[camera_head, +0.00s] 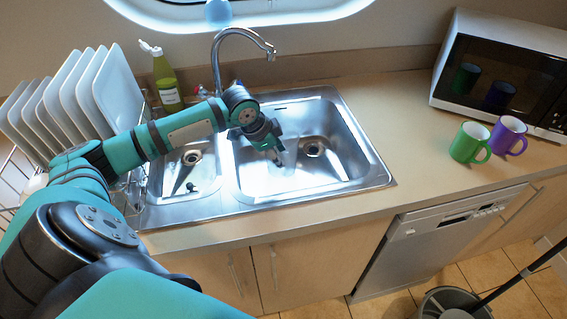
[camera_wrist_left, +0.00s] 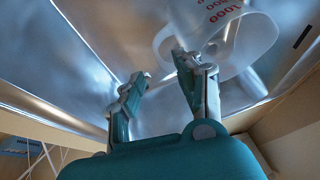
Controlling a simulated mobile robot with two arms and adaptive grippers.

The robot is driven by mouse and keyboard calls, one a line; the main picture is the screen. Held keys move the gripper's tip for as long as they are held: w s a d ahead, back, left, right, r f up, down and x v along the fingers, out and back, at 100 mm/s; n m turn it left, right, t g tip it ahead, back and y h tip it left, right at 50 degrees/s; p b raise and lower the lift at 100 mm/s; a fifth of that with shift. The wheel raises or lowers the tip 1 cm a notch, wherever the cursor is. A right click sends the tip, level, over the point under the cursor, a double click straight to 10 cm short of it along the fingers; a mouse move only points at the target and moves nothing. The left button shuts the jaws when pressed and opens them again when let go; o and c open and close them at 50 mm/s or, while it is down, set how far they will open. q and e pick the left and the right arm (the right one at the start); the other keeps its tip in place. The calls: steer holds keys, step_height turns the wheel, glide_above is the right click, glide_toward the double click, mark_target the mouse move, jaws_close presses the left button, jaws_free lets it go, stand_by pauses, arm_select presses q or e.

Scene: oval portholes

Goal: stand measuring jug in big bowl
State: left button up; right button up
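The measuring jug (camera_wrist_left: 222,35) is translucent with red numbers and shows at the top of the left wrist view, cut off by the frame edge. My left gripper (camera_wrist_left: 160,70) is open. Its right fingertip is at the jug's handle; I cannot tell whether it touches. No object is clearly clasped between the fingers. In the head view my left gripper (camera_head: 277,155) is low over the big bowl (camera_head: 345,166) of the sink, and a pale, blurred part of the jug (camera_head: 290,158) shows beside it. The jug's tilt is unclear. My right gripper is not in view.
The small sink bowl (camera_head: 205,168) lies to the left, with a faucet (camera_head: 217,60) behind. A dish rack with white plates (camera_head: 115,90) and a green bottle (camera_head: 165,80) stand at the left. Green (camera_head: 468,142) and purple (camera_head: 508,135) mugs stand near the microwave (camera_head: 500,75).

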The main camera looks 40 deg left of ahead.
arm_select(q)
steer(key=shift+v, duration=2.35)
